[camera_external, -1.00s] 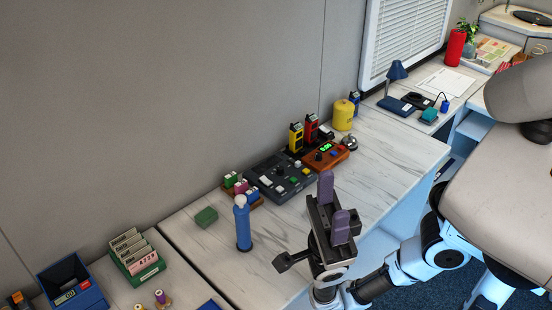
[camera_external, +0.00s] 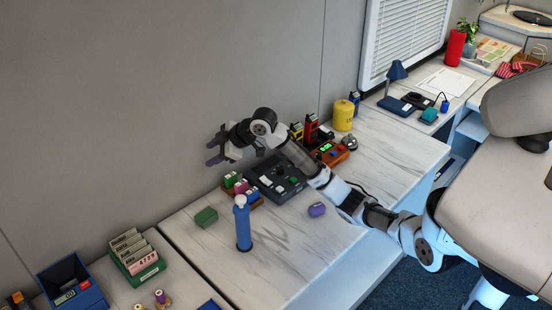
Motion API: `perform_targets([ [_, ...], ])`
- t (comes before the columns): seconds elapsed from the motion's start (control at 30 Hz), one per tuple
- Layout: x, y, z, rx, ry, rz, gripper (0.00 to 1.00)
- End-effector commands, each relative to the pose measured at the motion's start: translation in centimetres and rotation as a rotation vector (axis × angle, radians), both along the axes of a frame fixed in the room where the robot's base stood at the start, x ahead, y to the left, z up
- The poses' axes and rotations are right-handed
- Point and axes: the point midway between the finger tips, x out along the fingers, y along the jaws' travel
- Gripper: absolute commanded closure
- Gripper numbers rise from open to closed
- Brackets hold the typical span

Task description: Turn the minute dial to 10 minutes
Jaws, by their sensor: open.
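An orange-red box (camera_external: 334,155) with a green lit display (camera_external: 327,147) stands at the back of the white marbled bench, against the wall side. It is the likeliest place of the minute dial. My arm crosses just in front of its left part, and the dial and its setting cannot be made out at this size.
A dark control panel (camera_external: 268,189) with several buttons lies under my arm. A blue bottle (camera_external: 243,226), green block (camera_external: 206,216), purple object (camera_external: 316,209) and yellow canister (camera_external: 343,116) stand around.

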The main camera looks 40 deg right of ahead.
Motion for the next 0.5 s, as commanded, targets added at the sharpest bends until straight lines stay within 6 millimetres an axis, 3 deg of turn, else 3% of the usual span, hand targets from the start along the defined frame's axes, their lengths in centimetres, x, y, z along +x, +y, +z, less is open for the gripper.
perform_targets([
  [0.03,0.3,-6.4,-1.6,-0.050,0.098,-0.055,0.53],
  [0.2,-3.5,-24.0,-4.5,-0.119,0.402,-0.139,0.53],
  [0.33,-7.7,-34.0,-4.0,-0.092,0.486,-0.150,0.53],
  [0.4,-9.9,-37.6,-3.5,-0.075,0.515,-0.150,0.53],
  [0.5,-12.2,-40.9,-2.9,-0.054,0.539,-0.144,0.53],
])
